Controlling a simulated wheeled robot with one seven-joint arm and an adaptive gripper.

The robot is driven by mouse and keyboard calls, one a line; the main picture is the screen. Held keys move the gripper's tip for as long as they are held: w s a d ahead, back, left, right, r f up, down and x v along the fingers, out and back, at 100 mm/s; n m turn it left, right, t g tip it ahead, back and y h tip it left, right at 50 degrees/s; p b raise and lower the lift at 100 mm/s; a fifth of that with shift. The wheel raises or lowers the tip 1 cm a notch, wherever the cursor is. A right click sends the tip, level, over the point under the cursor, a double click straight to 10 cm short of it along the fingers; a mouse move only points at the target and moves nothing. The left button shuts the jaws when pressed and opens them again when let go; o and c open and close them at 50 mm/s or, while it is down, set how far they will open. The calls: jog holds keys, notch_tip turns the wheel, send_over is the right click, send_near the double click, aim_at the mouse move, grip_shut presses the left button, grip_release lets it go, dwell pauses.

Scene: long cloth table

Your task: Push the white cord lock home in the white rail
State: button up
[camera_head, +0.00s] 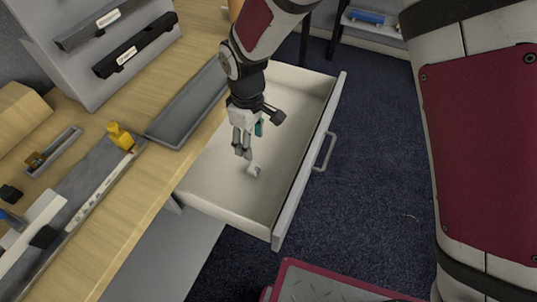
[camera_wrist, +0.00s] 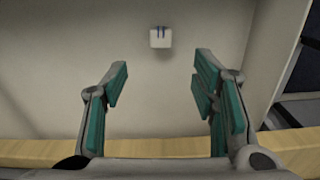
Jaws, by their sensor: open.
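A small white block (camera_head: 254,171), which looks like the cord lock, lies on the floor of the open drawer (camera_head: 222,178). My gripper (camera_head: 242,152) hangs over the drawer, pointing down, close to the block. In the wrist view my gripper (camera_wrist: 161,80) is open with teal pads and nothing between them. A long white rail (camera_head: 98,196) lies on a grey strip on the wooden table, left of the drawer.
A yellow piece (camera_head: 121,138) stands at the rail's far end. A grey tray (camera_head: 190,103) lies beside the drawer on the table. Black bars (camera_head: 135,48) hang on a grey panel behind. The drawer's front wall (camera_head: 305,165) and sides surround my gripper; the rest of its floor looks empty.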

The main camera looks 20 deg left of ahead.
aim_at(256, 168)
notch_tip(256, 168, down, 8)
jog(key=shift+d+f, duration=0.1)
jog(key=shift+s+d+f+p, duration=0.1)
jog(key=shift+d+f+p, duration=0.1)
jog(key=shift+f, duration=1.1)
jog(key=shift+d+f+p, duration=0.1)
jog(key=shift+f+p, duration=0.05)
jog(key=shift+f, duration=1.15)
jog(key=c, duration=1.3)
